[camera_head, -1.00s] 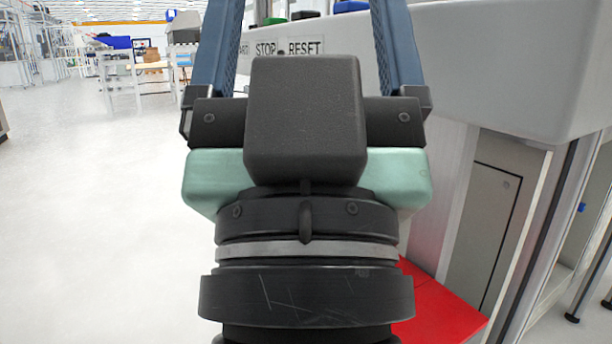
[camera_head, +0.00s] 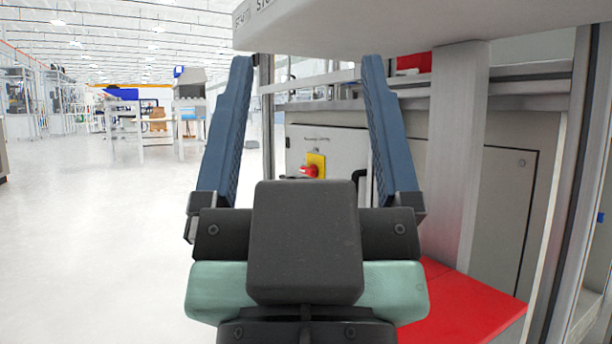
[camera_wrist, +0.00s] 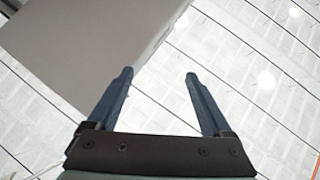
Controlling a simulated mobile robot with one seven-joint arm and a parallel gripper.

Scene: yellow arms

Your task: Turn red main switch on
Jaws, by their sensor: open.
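The red main switch (camera_head: 309,171) sits on a yellow plate (camera_head: 316,163) on a light grey cabinet door (camera_head: 335,145). In the head view it shows between my two blue fingers, farther off than they are. The knob looks roughly horizontal, but it is too small to tell its setting surely. My gripper (camera_head: 306,62) is open and empty, with its fingers pointing up and apart. It is nearer the camera than the switch and does not touch it. In the wrist view my gripper (camera_wrist: 160,74) points at the ceiling, and the switch does not show.
A grey overhanging panel (camera_head: 400,28) juts out above the cabinet, close to my fingertips; its edge also shows in the wrist view (camera_wrist: 80,45). A grey post (camera_head: 458,150) and a red surface (camera_head: 465,305) are at the right. Open floor (camera_head: 90,230) lies at the left.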

